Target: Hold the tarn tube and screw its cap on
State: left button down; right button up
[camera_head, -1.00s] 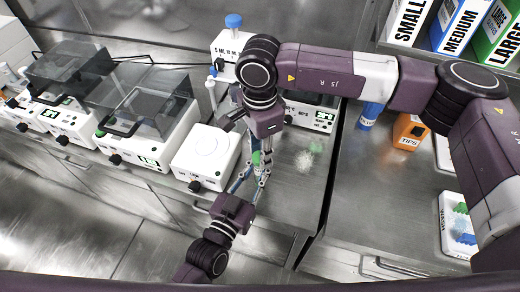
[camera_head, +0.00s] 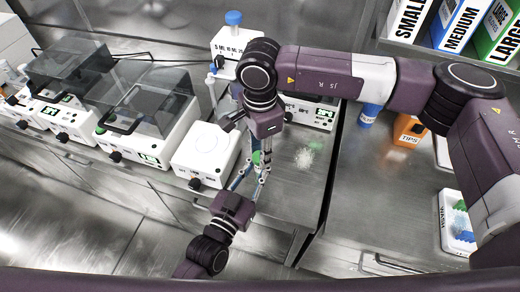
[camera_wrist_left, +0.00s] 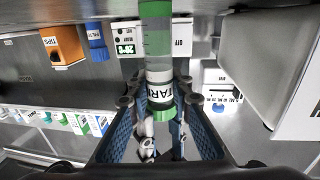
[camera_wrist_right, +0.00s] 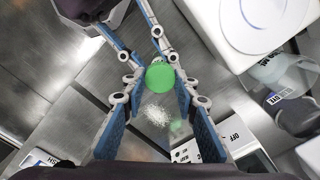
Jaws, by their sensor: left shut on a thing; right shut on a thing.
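The tarn tube (camera_wrist_left: 158,62) is a clear tube with a white label reading TARN and green at its far end. My left gripper (camera_wrist_left: 155,88) is shut on the tube, with one blue-padded finger on each side. The green cap (camera_wrist_right: 160,77) sits at the tube's end, in line with it; I cannot tell how far it is screwed on. My right gripper (camera_head: 260,158) is above and is shut on the cap, its fingers on both sides in the right wrist view. In the head view the cap (camera_head: 257,157) shows small between the fingers, and the tube is mostly hidden.
A white device with a round plate (camera_head: 207,147) stands close on the left. Boxy instruments with dark lids (camera_head: 145,110) stand farther left. A pale speckled patch (camera_head: 304,158) lies on the bench at right. An orange tips box (camera_head: 410,130) and a blue container (camera_head: 370,113) stand farther right.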

jog(key=m, duration=0.7)
jog(key=shift+m, duration=0.4)
jog(key=m, duration=0.5)
jog(key=shift+m, duration=0.3)
jog(key=m, duration=0.3)
jog(key=shift+m, duration=0.4)
jog(key=m, duration=0.5)
jog(key=shift+m, duration=0.3)
jog(key=m, duration=0.3)
jog(key=shift+m, duration=0.4)
jog(key=m, duration=0.3)
jog(key=shift+m, duration=0.3)
jog(key=m, duration=0.5)
jog(key=o, duration=0.8)
